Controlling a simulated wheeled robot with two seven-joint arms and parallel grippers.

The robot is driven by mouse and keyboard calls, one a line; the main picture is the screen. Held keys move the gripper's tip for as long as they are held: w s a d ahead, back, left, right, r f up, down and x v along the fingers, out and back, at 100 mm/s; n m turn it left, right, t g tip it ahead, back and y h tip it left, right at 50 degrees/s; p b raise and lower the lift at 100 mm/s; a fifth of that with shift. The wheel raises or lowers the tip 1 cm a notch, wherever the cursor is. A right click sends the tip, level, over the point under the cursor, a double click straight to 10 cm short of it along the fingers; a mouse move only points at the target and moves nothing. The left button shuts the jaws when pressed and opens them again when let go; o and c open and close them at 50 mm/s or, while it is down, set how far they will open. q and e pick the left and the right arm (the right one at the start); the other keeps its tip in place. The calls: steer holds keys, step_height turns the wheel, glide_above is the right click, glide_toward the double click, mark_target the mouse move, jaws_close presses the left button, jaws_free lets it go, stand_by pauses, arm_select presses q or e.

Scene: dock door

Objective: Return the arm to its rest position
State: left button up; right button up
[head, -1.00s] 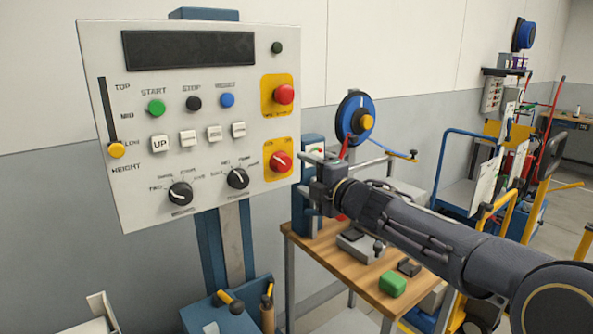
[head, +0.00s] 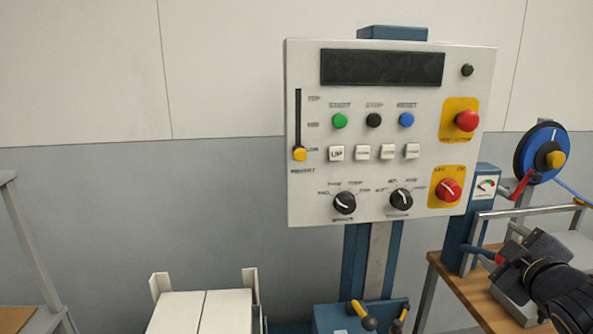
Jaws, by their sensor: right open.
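My right gripper (head: 507,256) is at the lower right of the head view, with its arm coming in from the right edge. It is open and points left, over or in front of the wooden workbench, with nothing seen between its fingers. It is apart from the control panel (head: 300,205), which stands on a blue post to its left. The panel has a dark display, coloured buttons, a slider with a yellow knob, two black dials and two red knobs on yellow plates. My left gripper is not in view.
The wooden workbench (head: 447,272) stands at the lower right with a blue gauge unit (head: 484,188) and a blue reel (head: 533,153). White boxes (head: 183,315) stand at lower left. The wall behind is bare.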

arm_select(q)
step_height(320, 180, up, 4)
steer(key=p, duration=0.3)
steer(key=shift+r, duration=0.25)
arm_select(e)
steer(key=s+a+f+m+g+y, duration=0.3)
steer(key=s+a+f+m+g, duration=0.2)
steer(key=s+a+f, duration=0.2)
steer(key=s+a+f+m+g+y, duration=0.3)
steer(key=s+a+f, duration=0.4)
steer(key=s+a, duration=0.4)
steer(key=s+m+g, duration=0.1)
steer(key=s+m, duration=0.1)
steer(key=s, duration=0.2)
steer(key=shift+s+a+f+g+y, duration=0.15)
steer(key=shift+f+g+y, duration=0.15)
steer(key=shift+g+y, duration=0.1)
steer(key=shift+c, duration=0.3)
